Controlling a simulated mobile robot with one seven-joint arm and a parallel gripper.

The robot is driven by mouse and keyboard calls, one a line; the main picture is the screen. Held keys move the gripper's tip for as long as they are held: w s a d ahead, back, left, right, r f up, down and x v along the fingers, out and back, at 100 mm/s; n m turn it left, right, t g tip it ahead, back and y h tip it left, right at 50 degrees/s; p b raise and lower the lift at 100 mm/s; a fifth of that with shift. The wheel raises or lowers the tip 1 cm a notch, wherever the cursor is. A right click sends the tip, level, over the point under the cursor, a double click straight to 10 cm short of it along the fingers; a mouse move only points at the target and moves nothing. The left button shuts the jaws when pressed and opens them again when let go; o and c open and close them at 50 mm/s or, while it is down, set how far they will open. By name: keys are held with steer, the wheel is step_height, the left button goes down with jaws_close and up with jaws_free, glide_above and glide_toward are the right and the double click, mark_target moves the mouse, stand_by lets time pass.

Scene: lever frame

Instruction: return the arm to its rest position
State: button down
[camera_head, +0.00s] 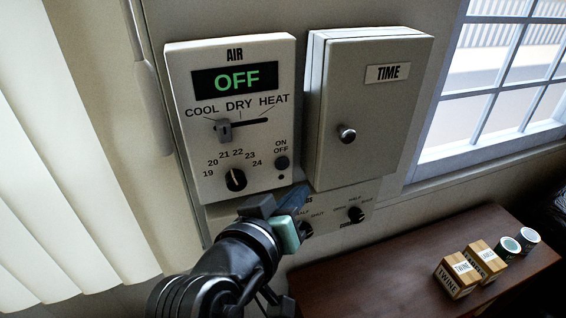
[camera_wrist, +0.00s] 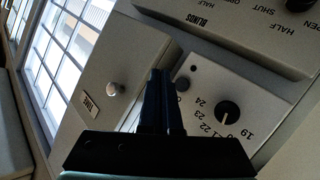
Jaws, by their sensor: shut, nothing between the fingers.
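My gripper (camera_head: 295,192) is in front of the wall panels, low between the AIR panel and the TIME box in the head view. My arm reaches up from the bottom of that view. In the wrist view my gripper (camera_wrist: 162,75) has its dark fingers together, with nothing seen between them. The fingertips overlap the area beside the ON/OFF button in that view. I cannot tell whether they touch anything.
The AIR panel (camera_head: 240,180) reads OFF, with a slider and a dial. The TIME box (camera_head: 385,110) is closed. The BLINDS panel (camera_head: 335,208) is partly hidden behind my gripper.

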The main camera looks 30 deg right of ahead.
steer(key=shift+s+a, duration=0.1)
steer(key=shift+s, duration=0.3)
steer(key=w+a+r+n+t+y+b, duration=0.1)
steer(key=w+a+r+t+y+b, duration=0.15)
steer(key=a+r+t, duration=0.35)
steer(key=w+a+r+n+t+y+b, duration=0.1)
steer(key=w+a+r+n+t+y, duration=0.15)
steer(key=a+r+t, duration=0.5)
steer(key=s+a+r+n+t+y+b, duration=0.1)
steer(key=s+a+r+t+y, duration=0.2)
steer(key=r, duration=0.4)
steer(key=s+a+r+n+t+y+b, duration=0.1)
steer(key=s+a+r+t+y, duration=0.2)
steer(key=r, duration=0.5)
steer(key=s+a+y, duration=0.1)
steer(key=a, duration=0.1)
steer(key=shift+s+a+r, duration=0.25)
steer(key=shift+s+a, duration=0.1)
steer(key=shift+s, duration=0.05)
steer(key=shift+n, duration=0.25)
